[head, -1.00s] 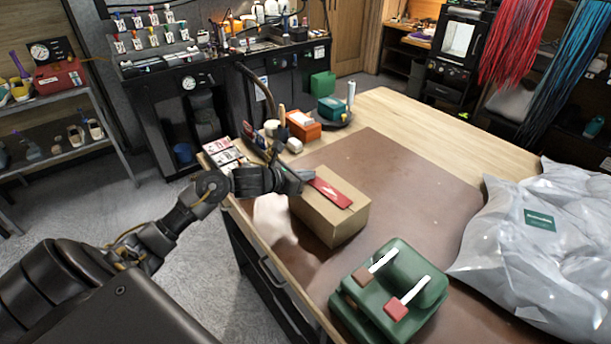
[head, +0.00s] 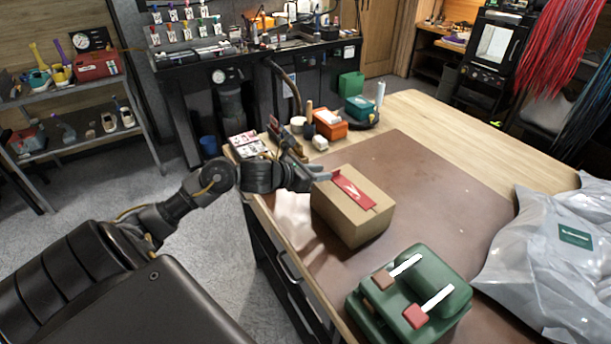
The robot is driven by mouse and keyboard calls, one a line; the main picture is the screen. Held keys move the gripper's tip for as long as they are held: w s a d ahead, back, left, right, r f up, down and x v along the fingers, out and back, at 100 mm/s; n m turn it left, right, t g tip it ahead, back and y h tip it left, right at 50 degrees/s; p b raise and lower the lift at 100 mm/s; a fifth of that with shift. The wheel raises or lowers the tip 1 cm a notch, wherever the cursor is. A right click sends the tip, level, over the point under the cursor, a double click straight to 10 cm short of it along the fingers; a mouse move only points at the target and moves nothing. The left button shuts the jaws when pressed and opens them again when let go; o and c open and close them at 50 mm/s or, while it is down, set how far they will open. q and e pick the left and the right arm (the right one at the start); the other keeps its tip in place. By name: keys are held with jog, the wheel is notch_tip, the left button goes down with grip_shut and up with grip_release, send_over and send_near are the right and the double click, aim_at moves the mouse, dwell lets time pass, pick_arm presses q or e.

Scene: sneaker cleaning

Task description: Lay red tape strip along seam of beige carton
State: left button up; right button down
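The beige carton (head: 345,224) stands on the brown mat near the table's left edge. A red tape strip (head: 352,188) with a white mark lies across its top, running from the far left edge towards the right side. My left gripper (head: 313,163) is at the carton's far left top edge, beside the strip's left end. Its fingers look spread, one by the strip and the other up and back. Whether a finger touches the strip is unclear. My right gripper is not in view.
A green case (head: 440,270) with two brushes stands in front of the carton. A grey plastic bag (head: 545,250) fills the table's right side. An orange box (head: 330,124) and small containers stand behind. The brown mat (head: 430,185) is clear right of the carton.

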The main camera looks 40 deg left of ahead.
pick_arm(q)
jog(key=b+v, duration=0.1)
jog(key=v, duration=0.5)
jog(key=shift+s, duration=0.2)
jog(key=shift+a, duration=0.1)
